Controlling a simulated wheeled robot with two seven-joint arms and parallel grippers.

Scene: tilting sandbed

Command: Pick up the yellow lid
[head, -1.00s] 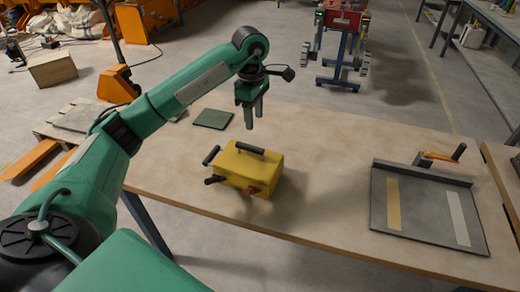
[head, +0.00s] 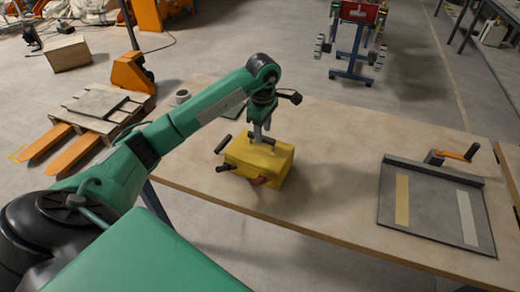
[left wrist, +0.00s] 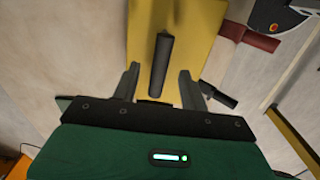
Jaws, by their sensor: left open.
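The yellow lid (head: 262,154) is the top of a yellow box on the wooden table. A dark bar handle on the lid (left wrist: 161,62) shows in the left wrist view. My left gripper (head: 262,132) is open just above the lid. In the left wrist view my left gripper (left wrist: 157,85) has one finger on each side of the dark handle, apart from it. I cannot tell how far down the fingers reach along the handle. My right gripper is not in view.
The box has dark side handles and a red part (head: 259,181) at its front. A grey tilting plate (head: 436,210) with yellow and white strips and an orange-handled crank (head: 455,155) stands at the right. Bare tabletop (head: 335,165) lies between.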

